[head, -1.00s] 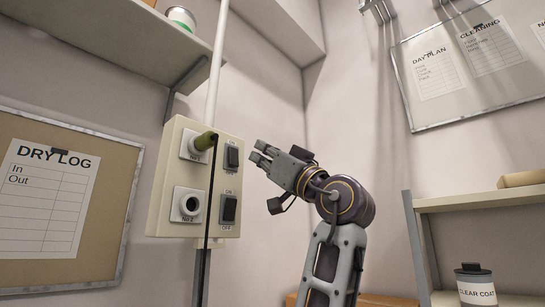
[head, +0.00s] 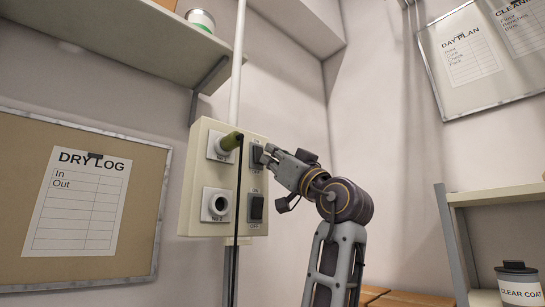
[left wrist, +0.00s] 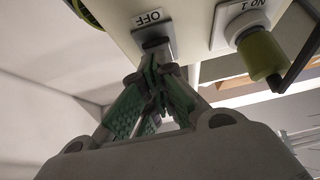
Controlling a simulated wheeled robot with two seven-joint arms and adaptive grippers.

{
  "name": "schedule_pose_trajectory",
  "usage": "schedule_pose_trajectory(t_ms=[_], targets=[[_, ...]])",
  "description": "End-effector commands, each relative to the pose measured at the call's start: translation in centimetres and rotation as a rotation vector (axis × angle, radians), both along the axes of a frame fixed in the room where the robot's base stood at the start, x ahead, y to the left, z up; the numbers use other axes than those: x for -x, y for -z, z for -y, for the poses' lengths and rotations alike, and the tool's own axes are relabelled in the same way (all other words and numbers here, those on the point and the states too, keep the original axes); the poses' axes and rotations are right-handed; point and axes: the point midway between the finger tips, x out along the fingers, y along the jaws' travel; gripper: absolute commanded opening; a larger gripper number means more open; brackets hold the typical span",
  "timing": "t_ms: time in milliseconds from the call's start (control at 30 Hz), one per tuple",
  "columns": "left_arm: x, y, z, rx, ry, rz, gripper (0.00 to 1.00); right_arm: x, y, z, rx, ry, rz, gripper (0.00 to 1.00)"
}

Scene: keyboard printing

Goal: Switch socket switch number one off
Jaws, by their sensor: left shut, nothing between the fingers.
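The cream socket box (head: 190,205) is on the wall in the head view. Its upper socket holds a green plug (head: 231,141) with a black cable; the left wrist view shows this plug (left wrist: 262,55) beside a "No 1" label. The upper switch (head: 257,157), beside that plug, is partly covered by my gripper. The lower switch (head: 256,208) is beside the empty socket No 2 (head: 217,204). My left gripper (head: 268,153) is shut and empty, its fingertips at the upper switch. In the left wrist view the fingertips (left wrist: 155,72) are at the switch (left wrist: 155,45) below an "OFF" label; contact is unclear.
A shelf (head: 120,62) with a can (head: 201,19) is above the box. A dry log board (head: 150,215) hangs to the left. A rack with a clear coat can (head: 518,287) stands at the right. The black cable (head: 237,225) hangs down the box front.

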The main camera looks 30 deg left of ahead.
Motion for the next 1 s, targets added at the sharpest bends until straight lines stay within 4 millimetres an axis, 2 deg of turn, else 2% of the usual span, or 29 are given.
schedule_pose_trajectory(t_ms=[333, 467, 600, 833, 1000], targets=[[-0.2, 0.6, -0.6, -0.066, -0.004, 0.028, 0.0, 0.1, 1.4, -0.8, -0.008, -0.001, 0.0, 0.4], [-0.2, 0.4, -0.5, -0.062, -0.001, 0.026, 0.0, 0.1, 1.2, -0.9, -0.011, -0.001, 0.003, 0.4], [-0.2, 0.4, -0.5, -0.062, -0.001, 0.026, 0.0, -1.2, 1.0, 1.7, 0.019, 0.003, 0.012, 0.4], [0.1, 1.0, 0.3, -0.062, -0.001, 0.026, 0.0, -0.9, 1.0, 1.2, 0.013, 0.001, 0.01, 0.4], [0.6, 2.3, 1.6, -0.062, 0.001, 0.026, 0.0, -0.9, 1.0, 1.1, 0.012, 0.0, 0.01, 0.4]])
